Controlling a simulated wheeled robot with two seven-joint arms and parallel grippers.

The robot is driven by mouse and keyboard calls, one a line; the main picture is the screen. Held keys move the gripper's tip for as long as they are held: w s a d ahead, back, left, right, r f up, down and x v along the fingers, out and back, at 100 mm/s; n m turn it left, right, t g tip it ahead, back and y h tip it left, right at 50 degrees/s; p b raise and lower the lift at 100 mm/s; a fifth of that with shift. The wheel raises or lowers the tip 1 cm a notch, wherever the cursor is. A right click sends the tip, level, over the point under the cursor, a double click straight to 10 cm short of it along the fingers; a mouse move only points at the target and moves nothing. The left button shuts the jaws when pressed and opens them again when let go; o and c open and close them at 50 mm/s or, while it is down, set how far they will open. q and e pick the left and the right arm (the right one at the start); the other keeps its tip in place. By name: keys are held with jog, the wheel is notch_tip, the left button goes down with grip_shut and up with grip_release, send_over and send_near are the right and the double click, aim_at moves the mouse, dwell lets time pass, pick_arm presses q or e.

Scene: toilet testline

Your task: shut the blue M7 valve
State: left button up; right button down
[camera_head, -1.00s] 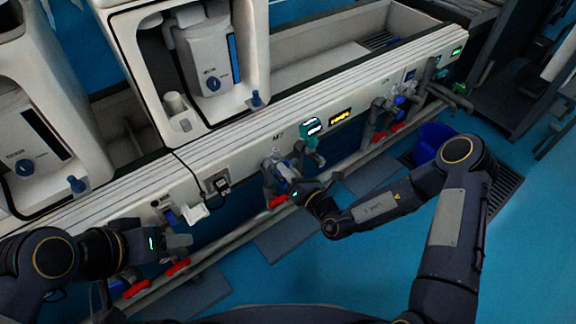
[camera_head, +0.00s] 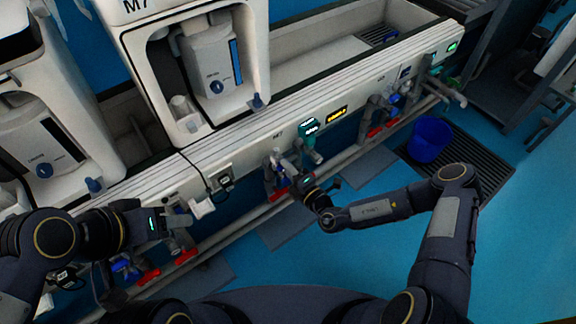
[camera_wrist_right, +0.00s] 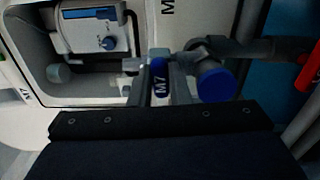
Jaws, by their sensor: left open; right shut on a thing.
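The blue M7 valve handle (camera_wrist_right: 158,78) shows in the right wrist view with white M7 lettering, upright between the two fingers of my right gripper (camera_wrist_right: 158,92). The fingers are shut on it. In the head view, my right gripper (camera_head: 291,171) is at the pipes below the M7 label on the bench front, and it largely hides the handle. A round blue knob (camera_wrist_right: 217,85) sits right of the handle in the wrist view. My left gripper (camera_head: 176,222) is open, near the pipes under the left unit, apart from the M7 valve.
Red levers (camera_head: 187,257) sit on the low pipes along the bench front. A teal display (camera_head: 309,127) is just above the right gripper. A blue bucket (camera_head: 429,139) stands on a floor grate. The blue floor (camera_head: 335,255) before the bench is clear.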

jog(key=shift+s+m, duration=0.1)
jog(key=shift+m, duration=0.4)
jog(key=c, duration=1.4)
grip_release()
jog(key=shift+o, duration=0.2)
jog(key=p+v, duration=0.1)
jog(key=v, duration=0.6)
jog(key=shift+s+d, duration=0.2)
jog(key=shift+s, duration=0.05)
